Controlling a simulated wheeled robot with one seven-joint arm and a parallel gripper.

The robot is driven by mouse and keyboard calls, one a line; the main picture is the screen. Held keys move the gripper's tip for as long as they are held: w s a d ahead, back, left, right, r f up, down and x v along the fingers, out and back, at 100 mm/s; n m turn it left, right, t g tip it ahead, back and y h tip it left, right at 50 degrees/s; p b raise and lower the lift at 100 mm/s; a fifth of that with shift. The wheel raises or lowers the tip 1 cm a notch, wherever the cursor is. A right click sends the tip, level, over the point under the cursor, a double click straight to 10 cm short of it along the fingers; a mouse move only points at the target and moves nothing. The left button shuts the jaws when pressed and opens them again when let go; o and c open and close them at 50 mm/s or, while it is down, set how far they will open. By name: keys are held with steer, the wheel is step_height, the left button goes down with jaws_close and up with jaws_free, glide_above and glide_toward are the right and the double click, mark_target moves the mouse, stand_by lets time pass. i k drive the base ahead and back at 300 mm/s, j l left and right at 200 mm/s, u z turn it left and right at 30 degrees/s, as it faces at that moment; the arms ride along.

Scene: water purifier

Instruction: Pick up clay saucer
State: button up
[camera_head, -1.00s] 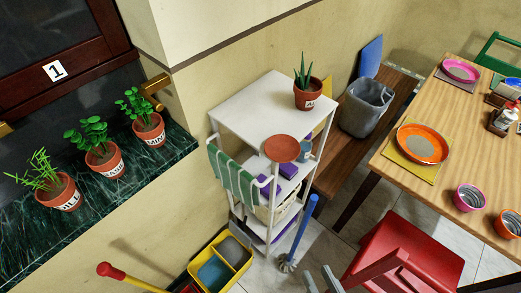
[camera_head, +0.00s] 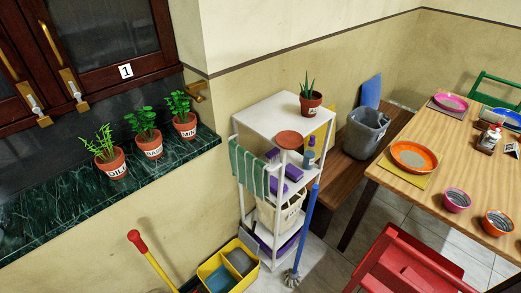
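The clay saucer (camera_head: 289,140) is a small round terracotta disc at the front corner of the white cart (camera_head: 272,112). It sits lower than the cart's top surface, above the shelves with purple items. What it rests on is hard to make out. A potted aloe (camera_head: 311,102) stands on the cart's top, behind and to the right of the saucer. My gripper is not in view.
A green striped towel (camera_head: 250,167) hangs on the cart's left side. A blue-handled mop (camera_head: 307,225) stands at its right front. A yellow caddy (camera_head: 229,270) is on the floor. A red chair (camera_head: 415,262) and a wooden table (camera_head: 455,190) are at right. Herb pots line the green counter (camera_head: 45,200).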

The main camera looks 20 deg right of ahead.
mark_target(288, 139)
steer(key=i+l+u, duration=0.1)
steer(key=u, duration=0.4)
steer(key=i+l+u, duration=0.15)
steer(key=u, duration=0.35)
steer(key=i+l+u, duration=0.1)
steer(key=l+u, duration=0.15)
steer(key=u, duration=0.2)
steer(key=i+l, duration=0.1)
steer(key=l, duration=0.3)
steer(key=i+l, duration=0.1)
steer(key=l, duration=0.25)
